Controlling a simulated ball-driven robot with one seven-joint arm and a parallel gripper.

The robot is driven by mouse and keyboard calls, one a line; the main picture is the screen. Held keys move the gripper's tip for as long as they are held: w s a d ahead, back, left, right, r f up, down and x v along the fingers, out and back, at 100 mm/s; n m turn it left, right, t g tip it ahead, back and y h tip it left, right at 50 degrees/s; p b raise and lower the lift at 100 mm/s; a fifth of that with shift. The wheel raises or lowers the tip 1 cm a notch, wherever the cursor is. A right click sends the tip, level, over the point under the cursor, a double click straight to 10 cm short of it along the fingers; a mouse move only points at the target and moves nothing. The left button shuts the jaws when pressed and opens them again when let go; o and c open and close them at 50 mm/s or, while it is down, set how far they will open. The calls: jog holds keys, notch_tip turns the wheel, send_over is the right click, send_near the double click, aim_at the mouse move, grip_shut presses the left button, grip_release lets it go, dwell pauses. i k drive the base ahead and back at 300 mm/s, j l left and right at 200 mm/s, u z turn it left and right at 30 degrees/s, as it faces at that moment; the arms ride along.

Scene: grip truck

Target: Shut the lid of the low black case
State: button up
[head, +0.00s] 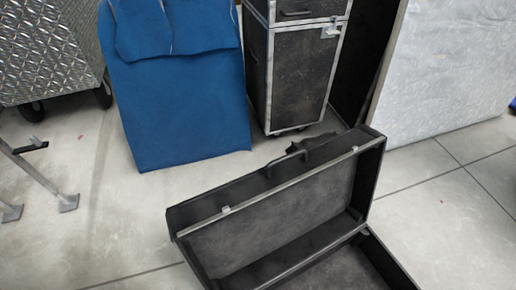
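The low black case (386,261) stands open on the floor at the bottom centre and right of the head view. Its base is cut off by the bottom edge of the picture. Its lid (285,208) is raised and leans back, with the dark inner side showing and a metal strip along its rim. A dark handle (286,160) shows at the lid's far edge. My gripper is not in view.
A tall black case with metal edges (297,78) and a blue padded piece (185,110) stand behind the low case. A grey-white panel (450,65) leans at the right. Metal legs (40,175) stand at the left. Floor (80,240) is clear to the left.

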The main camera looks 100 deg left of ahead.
aim_at(244, 233)
jog(key=u, duration=1.75)
